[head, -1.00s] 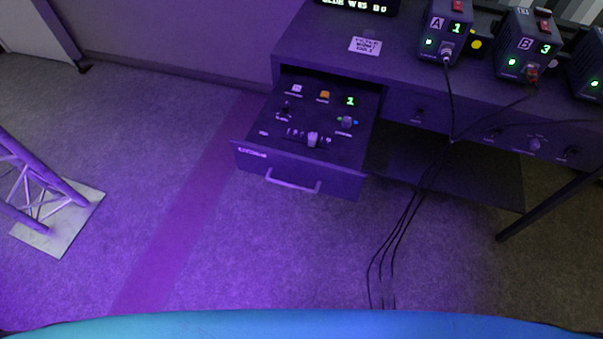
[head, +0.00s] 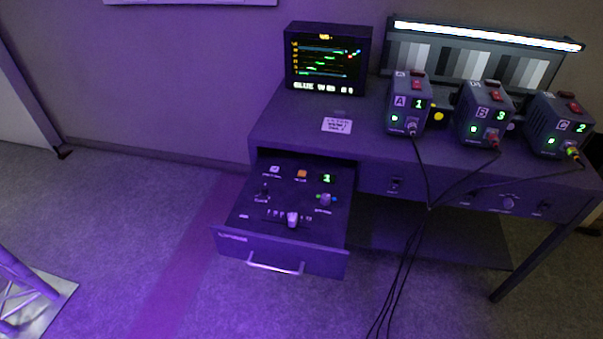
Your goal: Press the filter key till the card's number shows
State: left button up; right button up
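An open drawer (head: 240,238) holds a control panel in the head view. On it are an orange key (head: 302,174), a white key (head: 275,170), a small green display (head: 326,178) reading 1, a knob (head: 325,200), a toggle (head: 265,189) and a pale slider (head: 292,219). The key labels are too small to read surely. A card (head: 337,125) lies on the desk top above the drawer; its print is too small to read. Neither of my grippers is in view.
A monitor (head: 327,60) stands at the back of the desk. Boxes A (head: 408,105), B (head: 484,115) and C (head: 560,125) show 1, 3 and 2, with cables plugged in front. A truss (head: 22,290) stands at lower left. Floor before the drawer is clear.

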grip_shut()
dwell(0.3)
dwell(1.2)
